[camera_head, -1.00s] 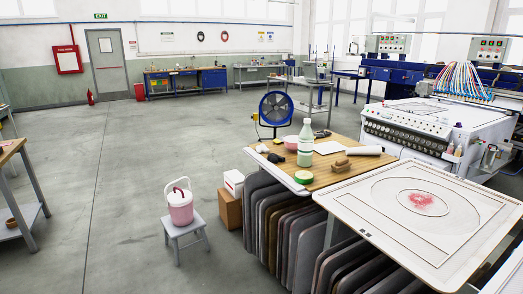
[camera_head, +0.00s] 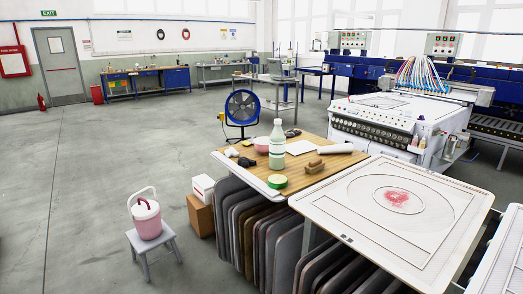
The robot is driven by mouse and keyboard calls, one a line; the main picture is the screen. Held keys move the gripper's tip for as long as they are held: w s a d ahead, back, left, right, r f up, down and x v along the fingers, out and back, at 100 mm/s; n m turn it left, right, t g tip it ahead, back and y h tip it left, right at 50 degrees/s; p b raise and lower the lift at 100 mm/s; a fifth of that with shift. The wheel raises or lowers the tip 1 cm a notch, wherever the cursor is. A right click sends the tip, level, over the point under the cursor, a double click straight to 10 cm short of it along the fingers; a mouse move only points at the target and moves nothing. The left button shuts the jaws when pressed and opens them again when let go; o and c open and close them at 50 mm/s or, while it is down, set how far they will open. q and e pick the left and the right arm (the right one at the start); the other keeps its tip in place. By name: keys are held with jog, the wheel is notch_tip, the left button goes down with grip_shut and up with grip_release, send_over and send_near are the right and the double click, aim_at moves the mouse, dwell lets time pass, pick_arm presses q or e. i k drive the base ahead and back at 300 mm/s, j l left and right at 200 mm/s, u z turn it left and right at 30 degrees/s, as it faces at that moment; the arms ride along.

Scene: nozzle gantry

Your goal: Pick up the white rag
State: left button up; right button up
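A flat white piece (camera_head: 299,147) lies on the wooden tabletop, just right of a pale green bottle (camera_head: 277,146). It may be the white rag, but it is too small to tell cloth from paper. A white roll (camera_head: 336,148) lies to its right. Neither of my grippers is in view.
The wooden table (camera_head: 240,168) also bears a pink bowl (camera_head: 262,145), a green tape roll (camera_head: 277,181) and a brown brush (camera_head: 315,167). A white platen (camera_head: 365,242) stands at its front right. A stool (camera_head: 150,240) with a pink bucket (camera_head: 147,222) stands left.

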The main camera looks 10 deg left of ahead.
aim_at(230, 153)
jog(key=i+j+z, duration=0.25)
jog(key=j, duration=0.4)
jog(key=i+j+z, duration=0.1)
jog(key=i+j, duration=0.15)
jog(key=i+j+z, duration=0.15)
jog(key=j, duration=0.3)
jog(key=i+j+z, duration=0.1)
jog(key=j, duration=0.25)
jog(key=i+j, duration=0.15)
jog(key=j, duration=0.25)
jog(key=i+j, duration=0.1)
jog(key=j, duration=0.25)
jog(key=i+j, duration=0.15)
jog(key=j, duration=0.25)
jog(key=i+j, duration=0.15)
jog(key=j, duration=0.2)
jog(key=i+j, duration=0.1)
jog(key=j, duration=0.3)
jog(key=i+j+z, duration=0.1)
jog(key=j, duration=0.3)
jog(key=i+j, duration=0.15)
jog(key=j, duration=0.2)
